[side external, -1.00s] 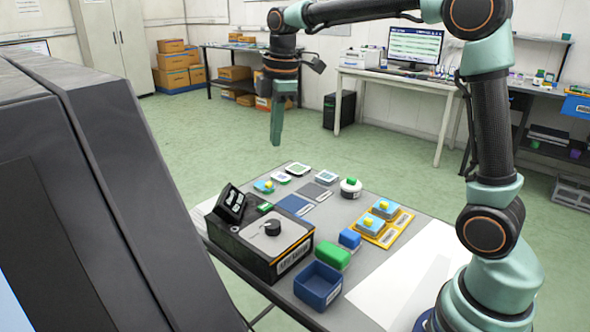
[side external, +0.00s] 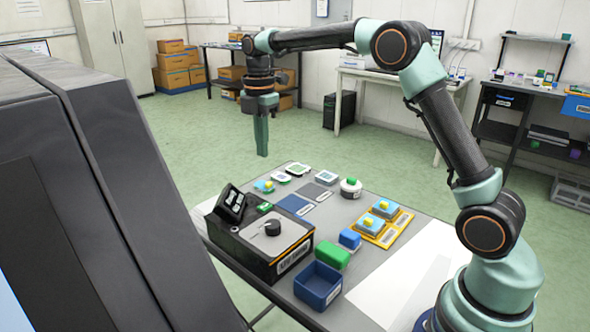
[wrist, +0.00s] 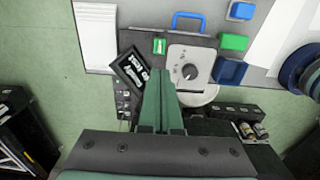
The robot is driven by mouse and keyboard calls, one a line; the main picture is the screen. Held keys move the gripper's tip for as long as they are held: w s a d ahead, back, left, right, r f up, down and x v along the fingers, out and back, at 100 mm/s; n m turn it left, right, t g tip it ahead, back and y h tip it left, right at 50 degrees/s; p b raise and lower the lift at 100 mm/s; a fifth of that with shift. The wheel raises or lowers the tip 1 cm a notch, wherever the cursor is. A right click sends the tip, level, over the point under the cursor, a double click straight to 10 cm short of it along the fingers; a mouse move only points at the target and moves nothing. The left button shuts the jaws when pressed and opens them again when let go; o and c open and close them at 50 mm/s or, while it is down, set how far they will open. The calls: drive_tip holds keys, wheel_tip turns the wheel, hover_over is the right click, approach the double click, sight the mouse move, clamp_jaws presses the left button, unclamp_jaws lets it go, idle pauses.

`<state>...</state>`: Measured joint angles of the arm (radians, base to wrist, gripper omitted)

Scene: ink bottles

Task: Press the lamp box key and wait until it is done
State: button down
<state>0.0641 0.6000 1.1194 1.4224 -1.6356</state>
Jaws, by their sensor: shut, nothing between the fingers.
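The black box with a grey top plate (side external: 290,232) stands at the table's left edge; I take it for the lamp box. It bears a round black knob (side external: 272,228) and a tilted dark panel with white writing (side external: 231,203). A small green key-like piece (side external: 265,207) sits by the panel; it also shows in the wrist view (wrist: 159,45). My gripper (side external: 262,152) is shut and empty, pointing down, high above and behind the box. In the wrist view my gripper (wrist: 160,72) appears between the panel and the knob plate, apart from the green piece.
A blue open bin (side external: 318,285), a green block (side external: 332,256) and a blue block (side external: 350,239) stand right of the box. A yellow tray (side external: 386,232) holds blue-and-yellow pieces. A white round item (side external: 350,189) stands behind. White paper (side external: 400,290) covers the front right.

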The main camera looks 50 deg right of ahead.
sight(266, 206)
wheel_tip(266, 206, down, 14)
drive_tip(key=shift+r, duration=0.1)
idle(0.5)
drive_tip(key=shift+s+f, duration=0.15)
drive_tip(key=shift+f, duration=1)
wheel_tip(266, 206, up, 15)
drive_tip(key=shift+w, duration=0.35)
drive_tip(key=shift+r, duration=0.15)
